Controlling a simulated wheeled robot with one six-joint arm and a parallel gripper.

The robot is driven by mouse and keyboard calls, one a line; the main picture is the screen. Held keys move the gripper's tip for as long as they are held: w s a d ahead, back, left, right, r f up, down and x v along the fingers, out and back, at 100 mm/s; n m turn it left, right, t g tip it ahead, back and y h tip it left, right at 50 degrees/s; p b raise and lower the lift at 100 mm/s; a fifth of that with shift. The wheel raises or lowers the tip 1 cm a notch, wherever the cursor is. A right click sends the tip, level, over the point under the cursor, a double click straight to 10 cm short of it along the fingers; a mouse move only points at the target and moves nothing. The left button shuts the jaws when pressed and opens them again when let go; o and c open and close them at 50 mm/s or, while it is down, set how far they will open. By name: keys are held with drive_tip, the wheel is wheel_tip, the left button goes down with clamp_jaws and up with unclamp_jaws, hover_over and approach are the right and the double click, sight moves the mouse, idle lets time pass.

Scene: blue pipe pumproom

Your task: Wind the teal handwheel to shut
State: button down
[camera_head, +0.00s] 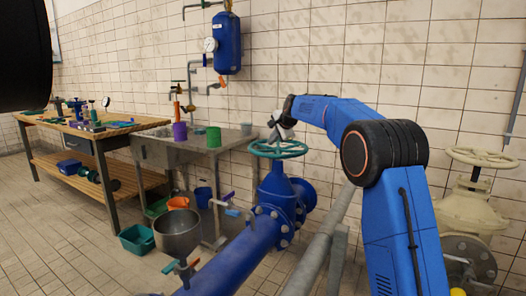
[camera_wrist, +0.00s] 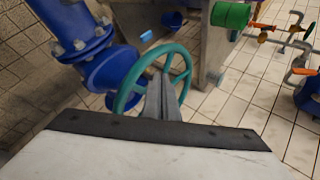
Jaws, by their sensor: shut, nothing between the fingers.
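The teal handwheel (camera_head: 278,149) sits flat on top of a blue valve (camera_head: 272,190) on the big blue pipe. My gripper (camera_head: 277,125) is just above the wheel, pointing down at it. In the wrist view the teal handwheel (camera_wrist: 125,88) shows its rim and spokes behind my gripper (camera_wrist: 166,85). The fingers are together with nothing between them and overlap the wheel's opening in the picture. I cannot tell whether they touch a spoke or the rim. Part of the wheel is hidden behind the fingers.
A grey rail (camera_head: 322,250) runs beside the blue pipe (camera_head: 235,262). A cream valve with its own handwheel (camera_head: 480,157) stands at the right. A sink table with a green cup (camera_head: 214,137) and a workbench (camera_head: 92,130) stand to the left. A steel pot (camera_head: 178,232) is on the floor.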

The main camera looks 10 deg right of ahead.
drive_tip(key=r+x, duration=0.1)
drive_tip(key=x, duration=1.1)
drive_tip(key=shift+w+m, duration=0.3)
drive_tip(key=shift+w, duration=0.1)
drive_tip(key=shift+a, duration=0.1)
drive_tip(key=shift+w+a+f, duration=0.1)
drive_tip(key=shift+w+a, duration=0.35)
drive_tip(key=shift+w, duration=0.25)
drive_tip(key=shift+w+a, duration=0.45)
drive_tip(key=shift+w, duration=0.25)
drive_tip(key=shift+s, duration=0.1)
